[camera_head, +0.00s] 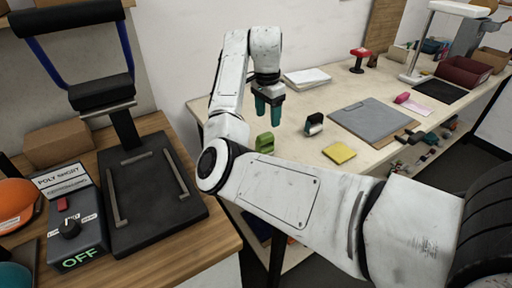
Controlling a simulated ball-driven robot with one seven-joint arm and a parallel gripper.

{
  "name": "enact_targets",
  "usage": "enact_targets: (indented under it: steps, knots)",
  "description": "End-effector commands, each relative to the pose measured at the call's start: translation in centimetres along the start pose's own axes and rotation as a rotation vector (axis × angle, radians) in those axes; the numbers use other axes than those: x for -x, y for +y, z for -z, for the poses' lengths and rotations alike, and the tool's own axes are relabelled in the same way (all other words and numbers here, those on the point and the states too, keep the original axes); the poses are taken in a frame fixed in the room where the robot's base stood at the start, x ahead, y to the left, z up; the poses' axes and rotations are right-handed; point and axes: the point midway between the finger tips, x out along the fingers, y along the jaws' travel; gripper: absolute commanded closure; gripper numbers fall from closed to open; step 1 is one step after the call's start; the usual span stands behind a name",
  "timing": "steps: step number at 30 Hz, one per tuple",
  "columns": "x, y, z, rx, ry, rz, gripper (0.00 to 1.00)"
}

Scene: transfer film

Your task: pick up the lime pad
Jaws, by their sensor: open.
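A flat, square, yellow-lime pad (339,152) lies on the pale workbench near its front edge, just above my forearm in the picture. My gripper (269,116) has teal fingers pointing down, apart, with nothing seen between them. It is left of the pad and farther back, seemingly above the bench top. A small lime-green object (264,142) stands on the bench just below my gripper in the picture; its lower part is partly hidden by my arm.
A black-and-white stamp-like item (314,124) stands between gripper and pad. A grey clipboard (374,121) lies behind the pad to the right. White papers (306,78) and a red stamp (359,59) are farther back. A heat press (150,190) stands on the wooden table at left.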

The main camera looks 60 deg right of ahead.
Motion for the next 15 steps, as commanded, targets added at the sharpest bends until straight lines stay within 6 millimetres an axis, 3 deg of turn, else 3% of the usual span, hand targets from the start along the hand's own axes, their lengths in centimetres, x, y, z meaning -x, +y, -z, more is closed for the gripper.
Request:
enact_targets:
  steps: [7,15]
  knots:
    - [1.4,-0.6,0.2,-0.080,-0.067,-0.023,0.38]
    - [-1.6,-0.5,-0.1,-0.081,-0.068,-0.025,0.38]
